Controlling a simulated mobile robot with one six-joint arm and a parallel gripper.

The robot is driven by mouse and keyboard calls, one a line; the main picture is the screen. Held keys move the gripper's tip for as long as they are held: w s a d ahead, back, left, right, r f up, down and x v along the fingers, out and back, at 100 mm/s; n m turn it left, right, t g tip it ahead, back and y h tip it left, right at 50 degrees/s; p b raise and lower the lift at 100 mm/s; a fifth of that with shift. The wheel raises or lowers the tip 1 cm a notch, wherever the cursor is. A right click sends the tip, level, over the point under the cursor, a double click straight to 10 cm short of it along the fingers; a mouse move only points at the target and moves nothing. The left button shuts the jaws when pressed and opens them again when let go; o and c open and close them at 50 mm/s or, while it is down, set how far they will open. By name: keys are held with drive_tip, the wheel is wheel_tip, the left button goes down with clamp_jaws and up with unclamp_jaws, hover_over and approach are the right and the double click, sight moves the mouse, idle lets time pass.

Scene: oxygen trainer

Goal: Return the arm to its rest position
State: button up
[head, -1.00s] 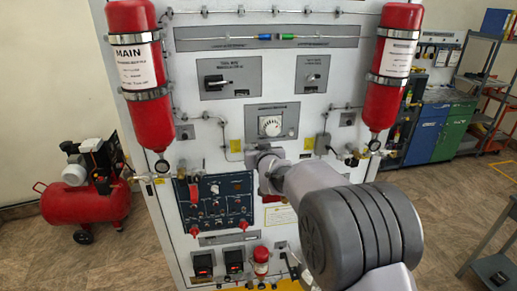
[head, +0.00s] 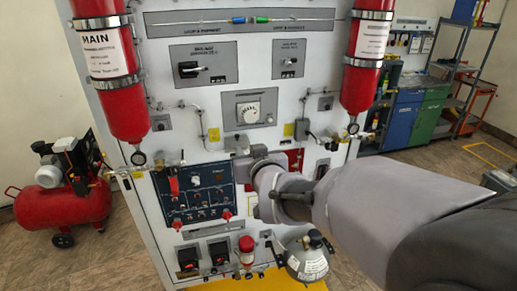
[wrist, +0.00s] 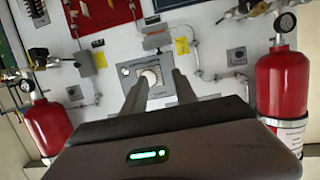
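My arm (head: 375,200) reaches from the lower right of the head view to the front of the trainer panel (head: 293,105). The dial (wrist: 149,77) shows behind the gap, and the fingers look clear of the panel. In the head view the fingers are too hidden to make out.
Two red cylinders, the MAIN one (head: 112,75) and another (head: 368,60), hang at the panel's sides. A blue switch panel (head: 195,192) sits left of my wrist. A small grey tank (head: 306,262) is below my arm. A red compressor (head: 65,200) stands left on open floor.

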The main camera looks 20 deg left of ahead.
drive_tip(key=s+d+f+m+g+h+b, duration=0.1)
drive_tip(key=s+d+f+m+h+b, duration=0.1)
drive_tip(key=s+d+f+b, duration=0.45)
drive_tip(key=s+d+f+m+g+h+b, duration=0.1)
drive_tip(key=s+d+f+m+g+b, duration=0.15)
drive_tip(key=d, duration=0.75)
drive_tip(key=s+d+f+m+h+b, duration=0.2)
drive_tip(key=s+d+f+m+b, duration=0.15)
drive_tip(key=s+d, duration=0.35)
drive_tip(key=s+d+f+m+g+b, duration=0.1)
drive_tip(key=s+d+f+b, duration=0.1)
drive_tip(key=s+f, duration=0.2)
drive_tip(key=s+d+f+m+g+b, duration=0.1)
drive_tip(key=s+d+f+g+b, duration=0.1)
drive_tip(key=s+f, duration=0.3)
drive_tip(key=s+d, duration=0.1)
drive_tip(key=s, duration=0.3)
drive_tip(key=shift+d+m+h, duration=0.3)
drive_tip(key=shift+h, duration=0.1)
drive_tip(key=shift+f+g, duration=0.1)
drive_tip(key=shift+g, duration=0.15)
